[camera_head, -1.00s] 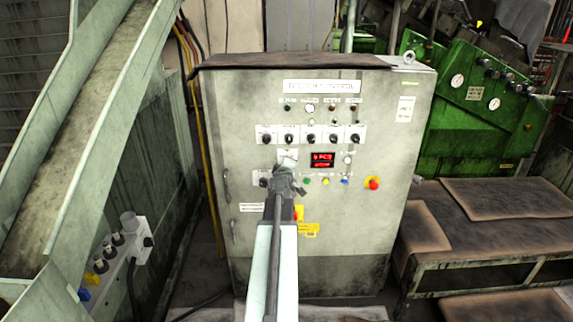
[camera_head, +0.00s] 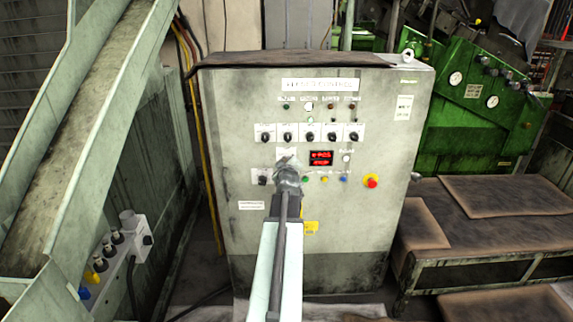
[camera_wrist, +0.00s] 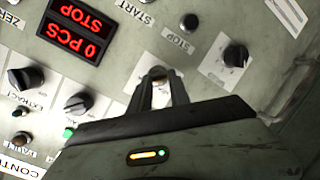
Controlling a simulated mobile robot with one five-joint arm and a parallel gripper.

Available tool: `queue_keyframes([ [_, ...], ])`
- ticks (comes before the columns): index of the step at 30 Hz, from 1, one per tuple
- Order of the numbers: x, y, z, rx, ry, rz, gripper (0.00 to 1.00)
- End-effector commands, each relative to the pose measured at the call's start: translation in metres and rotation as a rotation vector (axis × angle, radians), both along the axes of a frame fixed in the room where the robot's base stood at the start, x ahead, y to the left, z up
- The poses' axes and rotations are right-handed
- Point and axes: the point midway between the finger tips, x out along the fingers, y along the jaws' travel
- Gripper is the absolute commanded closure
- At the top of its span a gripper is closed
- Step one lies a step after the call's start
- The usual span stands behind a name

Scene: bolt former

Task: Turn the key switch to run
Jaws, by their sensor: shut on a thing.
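The key switch sits on a white plate (camera_head: 284,152) on the control cabinet's front, left of the red display. My gripper (camera_head: 287,162) is at this plate and hides most of the switch in the head view. In the wrist view my gripper (camera_wrist: 160,76) has its two dark fingers close together on the plate (camera_wrist: 145,92). They are shut on a small brass-coloured piece, the key (camera_wrist: 158,73). Its exact turn angle cannot be told.
The control cabinet (camera_head: 340,235) carries a row of black knobs (camera_head: 311,137) above and a red emergency stop (camera_head: 371,182) to the right. The red display (camera_wrist: 78,28) reads "0 PCS" and "STOP". A black knob (camera_wrist: 235,54) sits beside the gripper.

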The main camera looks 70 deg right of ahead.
Motion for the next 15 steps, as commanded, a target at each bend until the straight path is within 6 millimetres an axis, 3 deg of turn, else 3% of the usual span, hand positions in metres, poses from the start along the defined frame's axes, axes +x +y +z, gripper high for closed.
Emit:
queue_keyframes([
  [5,-0.0001,0.0002,-0.0007,0.002,0.001,0.001,1.0],
  [6,-0.0001,0.0002,-0.0007,0.002,0.001,0.001,0.69],
  [8,-0.0001,0.0,-0.0006,0.001,0.001,0.0,0.55],
  [15,-0.0002,0.0,-0.0003,0.001,0.0,-0.001,0.55],
])
